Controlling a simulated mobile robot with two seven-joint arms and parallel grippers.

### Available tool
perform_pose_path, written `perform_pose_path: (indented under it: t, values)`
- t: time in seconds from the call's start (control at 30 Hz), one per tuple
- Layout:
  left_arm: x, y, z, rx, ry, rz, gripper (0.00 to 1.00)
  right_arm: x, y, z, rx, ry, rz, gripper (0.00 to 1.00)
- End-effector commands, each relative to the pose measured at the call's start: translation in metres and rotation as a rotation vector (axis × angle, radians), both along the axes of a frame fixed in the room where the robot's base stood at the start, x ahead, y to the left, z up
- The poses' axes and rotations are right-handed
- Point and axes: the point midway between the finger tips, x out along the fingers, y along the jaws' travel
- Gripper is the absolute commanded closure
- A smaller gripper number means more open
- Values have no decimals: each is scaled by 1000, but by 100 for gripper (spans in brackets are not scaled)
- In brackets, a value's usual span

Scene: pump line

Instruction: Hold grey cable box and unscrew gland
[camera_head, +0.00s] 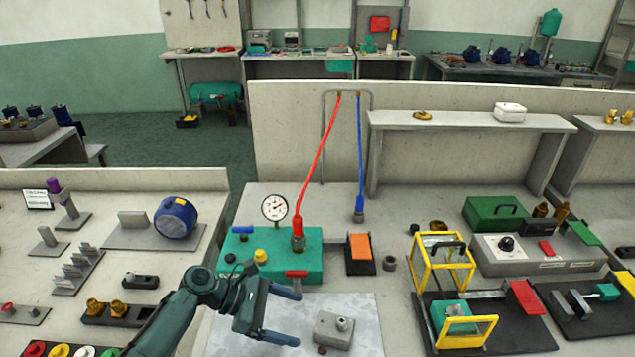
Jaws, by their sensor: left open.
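The small grey cable box (328,333) sits on the light grey mat (365,345) at the front middle. A rounded grey gland (343,324) stands up from its top. My left gripper (297,318) comes in from the left, with its blue-tipped fingers apart and nothing between them. It is just left of the box and looks apart from it, with the fingers pointing right. A small brown round part (322,350) lies at the box's front edge. My right gripper is not in view.
Behind the gripper stands a teal pump block (318,264) with a gauge (275,208) and a red hose (320,150). An orange-topped block (360,253) stands behind the mat. A yellow frame (412,265) stands to the right. The mat right of the box is clear.

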Motion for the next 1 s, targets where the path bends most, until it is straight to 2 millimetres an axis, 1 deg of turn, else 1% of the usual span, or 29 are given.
perform_pose_path:
  t: [0.17, 0.5, 0.6, 0.8, 1.0]
  values:
    - [0, -16, -8, -3, 2, 0, 14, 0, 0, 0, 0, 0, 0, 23]
    - [0, -61, -32, -3, 1, 0, 14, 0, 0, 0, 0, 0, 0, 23]
    - [0, -71, -37, -2, 0, -1, 14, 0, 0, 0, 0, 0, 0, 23]
    - [0, -83, -44, -1, -1, 0, 14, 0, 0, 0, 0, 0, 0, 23]
    - [0, -86, -46, 0, -2, 0, 14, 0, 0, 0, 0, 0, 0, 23]
